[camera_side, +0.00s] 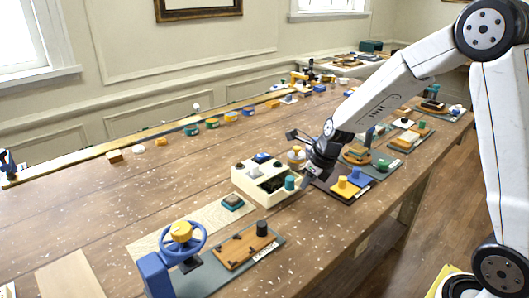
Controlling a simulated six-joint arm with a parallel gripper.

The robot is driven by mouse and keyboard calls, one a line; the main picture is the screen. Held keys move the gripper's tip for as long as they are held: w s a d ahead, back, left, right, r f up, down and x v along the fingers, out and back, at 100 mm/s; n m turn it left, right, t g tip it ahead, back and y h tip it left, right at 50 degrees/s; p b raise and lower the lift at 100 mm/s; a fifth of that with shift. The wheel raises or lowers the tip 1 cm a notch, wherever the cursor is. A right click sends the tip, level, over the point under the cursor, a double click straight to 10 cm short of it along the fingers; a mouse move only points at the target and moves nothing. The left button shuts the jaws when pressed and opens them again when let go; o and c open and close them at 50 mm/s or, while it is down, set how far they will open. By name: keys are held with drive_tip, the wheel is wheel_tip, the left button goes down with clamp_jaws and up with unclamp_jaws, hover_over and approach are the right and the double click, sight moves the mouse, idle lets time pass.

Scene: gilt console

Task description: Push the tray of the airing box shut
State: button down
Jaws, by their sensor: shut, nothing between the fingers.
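A cream box (252,186), which I take to be the airing box, stands on the wooden table near the middle of the view. It has small blue and dark parts on top and a dark recess on its right side. A green knob (289,183) shows at its right end, probably on the tray; how far the tray stands out cannot be told. My gripper (307,184) is shut and empty, pointing down just right of the green knob. Whether it touches the knob or the box cannot be told. The dark wrist hides what is behind it.
A blue handwheel (183,240) and an orange board (246,249) stand nearer at the front left. A dark board with yellow and blue blocks (344,188) lies close to the right of my gripper. Several small pieces line the back.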

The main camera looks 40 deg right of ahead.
drive_tip(key=shift+s+d, duration=0.15)
drive_tip(key=shift+s, duration=0.45)
drive_tip(key=shift+s+d, duration=0.15)
drive_tip(key=shift+s, duration=0.45)
drive_tip(key=a+v, duration=0.1)
drive_tip(key=v, duration=0.8)
drive_tip(key=shift+d+r, duration=0.4)
drive_tip(key=shift+d, duration=0.1)
drive_tip(key=shift+s, duration=0.1)
drive_tip(key=s+a+f+n, duration=0.2)
drive_tip(key=f+n, duration=0.1)
drive_tip(key=n, duration=0.6)
drive_tip(key=s+a+f+n+g, duration=0.1)
drive_tip(key=s+a+f+n, duration=0.1)
drive_tip(key=n, duration=0.8)
drive_tip(key=s+a+f+n+h, duration=0.1)
drive_tip(key=s+f+n, duration=0.3)
drive_tip(key=n, duration=0.5)
drive_tip(key=shift+s+a+n, duration=0.15)
drive_tip(key=shift+a+n, duration=0.15)
drive_tip(key=shift+a, duration=0.35)
drive_tip(key=n, duration=0.1)
drive_tip(key=s+n, duration=0.1)
drive_tip(key=n, duration=0.1)
drive_tip(key=f+n, duration=0.1)
drive_tip(key=shift+s+a+g, duration=0.2)
drive_tip(key=shift+a+g, duration=0.1)
drive_tip(key=shift+a, duration=0.05)
